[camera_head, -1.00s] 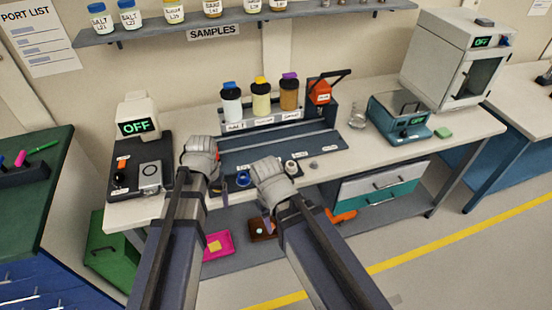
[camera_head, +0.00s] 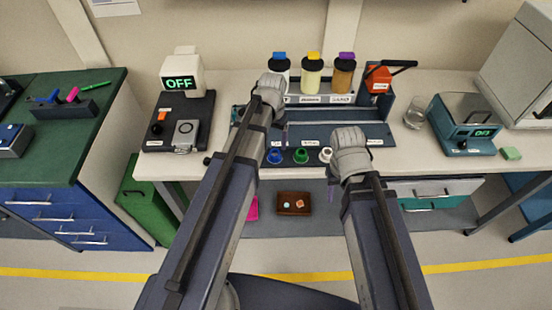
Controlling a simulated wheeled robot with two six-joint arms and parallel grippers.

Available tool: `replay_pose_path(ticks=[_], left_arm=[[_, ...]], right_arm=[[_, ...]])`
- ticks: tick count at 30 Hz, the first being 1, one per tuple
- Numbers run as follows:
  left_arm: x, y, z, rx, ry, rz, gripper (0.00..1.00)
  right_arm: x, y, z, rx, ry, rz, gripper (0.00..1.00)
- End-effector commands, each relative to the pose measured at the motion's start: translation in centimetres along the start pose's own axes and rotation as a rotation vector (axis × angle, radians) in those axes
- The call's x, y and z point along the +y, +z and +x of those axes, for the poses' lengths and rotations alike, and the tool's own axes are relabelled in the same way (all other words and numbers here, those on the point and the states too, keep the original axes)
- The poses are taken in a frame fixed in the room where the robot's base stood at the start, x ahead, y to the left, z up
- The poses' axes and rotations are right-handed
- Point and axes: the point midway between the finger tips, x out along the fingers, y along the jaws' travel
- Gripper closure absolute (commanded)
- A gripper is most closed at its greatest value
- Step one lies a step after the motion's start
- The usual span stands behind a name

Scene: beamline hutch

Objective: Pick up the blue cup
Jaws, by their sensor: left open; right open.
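The blue cup (camera_head: 274,155) is a small round cup at the front of the dark rack on the bench, left of a green cup (camera_head: 301,155) and a white cup (camera_head: 326,154). My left gripper (camera_head: 271,90) is open, higher in the picture than the blue cup, in front of the bottles; its forearm passes close to the cup's left side. My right gripper (camera_head: 350,142) is open, to the right of the white cup. Neither gripper visibly holds anything. The fingertips are hard to make out.
Three capped bottles (camera_head: 312,78) stand at the back of the rack. A scale with an OFF display (camera_head: 180,90) is at left, a glass beaker (camera_head: 414,112) and a teal device (camera_head: 465,128) at right. A brown tray (camera_head: 293,212) sits on the lower shelf.

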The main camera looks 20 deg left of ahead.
Motion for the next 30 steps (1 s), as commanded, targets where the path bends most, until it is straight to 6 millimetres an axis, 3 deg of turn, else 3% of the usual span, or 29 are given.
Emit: replay_pose_path(ticks=[8, 19, 28, 30], left_arm=[[0.2, 0.1, 0.9, 0.000, 0.000, 0.001, 0.21], [0.8, 0.2, 5.2, 0.000, 0.000, 0.001, 0.21], [0.8, 0.2, 5.2, 0.000, 0.000, 0.000, 0.21], [0.8, 0.2, 5.2, 0.000, 0.000, 0.000, 0.27]], right_arm=[[-0.1, -0.1, 0.9, 0.000, 0.000, 0.000, 0.50], [-0.5, -0.3, 5.1, 0.000, 0.000, 0.000, 0.50], [-0.5, -0.3, 5.2, 0.000, 0.000, 0.000, 0.50], [-0.5, -0.3, 5.2, 0.000, 0.000, 0.000, 0.50]])
